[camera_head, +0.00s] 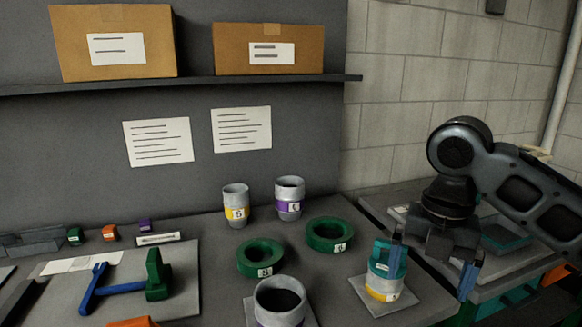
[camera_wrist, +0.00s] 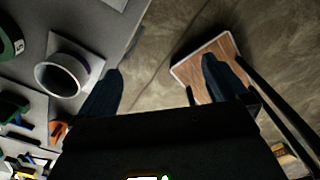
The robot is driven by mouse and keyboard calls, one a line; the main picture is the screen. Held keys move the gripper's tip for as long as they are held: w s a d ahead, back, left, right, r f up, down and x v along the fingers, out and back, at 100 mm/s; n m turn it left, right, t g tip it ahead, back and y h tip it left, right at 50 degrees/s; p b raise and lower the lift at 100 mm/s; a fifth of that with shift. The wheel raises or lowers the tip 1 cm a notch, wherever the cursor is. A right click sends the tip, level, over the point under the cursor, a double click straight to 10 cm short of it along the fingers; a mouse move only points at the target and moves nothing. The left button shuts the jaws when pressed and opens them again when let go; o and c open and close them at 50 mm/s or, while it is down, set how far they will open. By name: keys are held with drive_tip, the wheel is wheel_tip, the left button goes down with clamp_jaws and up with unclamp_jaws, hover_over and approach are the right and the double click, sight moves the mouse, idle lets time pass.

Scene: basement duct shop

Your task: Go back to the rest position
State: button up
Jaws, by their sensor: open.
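My gripper (camera_head: 432,268) is at the right of the head view, above the bench's right end. Its two blue fingers are apart. The cylinder stands on a square grey plate (camera_head: 372,300). I cannot tell whether the finger touches it.
Two green rings (camera_head: 260,258) and two grey banded cups (camera_head: 288,198) stand mid-bench. A wider grey cup (camera_head: 279,302) is at the front. A side table (camera_head: 375,205) is at right. A shelf (camera_head: 180,84) holds two boxes.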

drive_tip(key=s+a+f+m+t+y, duration=0.25)
drive_tip(key=a+m+t+y, duration=0.35)
drive_tip(key=a, duration=0.6)
drive_tip(key=s+a+f+m+t+y, duration=0.1)
drive_tip(key=a+f+m+t+y, duration=0.3)
drive_tip(key=a+m, duration=0.55)
drive_tip(key=s+d+f+m+t+h, duration=0.1)
drive_tip(key=s+d+f+m+h, duration=0.1)
drive_tip(key=s+d+f+m, duration=0.3)
drive_tip(key=s+d+m+t+h, duration=0.2)
drive_tip(key=s+m+h, duration=0.15)
drive_tip(key=s, duration=0.35)
drive_tip(key=s+d+f+m+t+h, duration=0.1)
drive_tip(key=s+d+f+m+h, duration=0.15)
drive_tip(key=s+m, duration=0.35)
drive_tip(key=s+d+r+h, duration=0.1)
drive_tip(key=s+d+r, duration=0.1)
drive_tip(key=s+d, duration=0.4)
drive_tip(key=s+d+r+h, duration=0.1)
drive_tip(key=s+d+r, duration=0.2)
drive_tip(key=s, duration=1)
drive_tip(key=d, duration=0.3)
drive_tip(key=shift+t, duration=0.4)
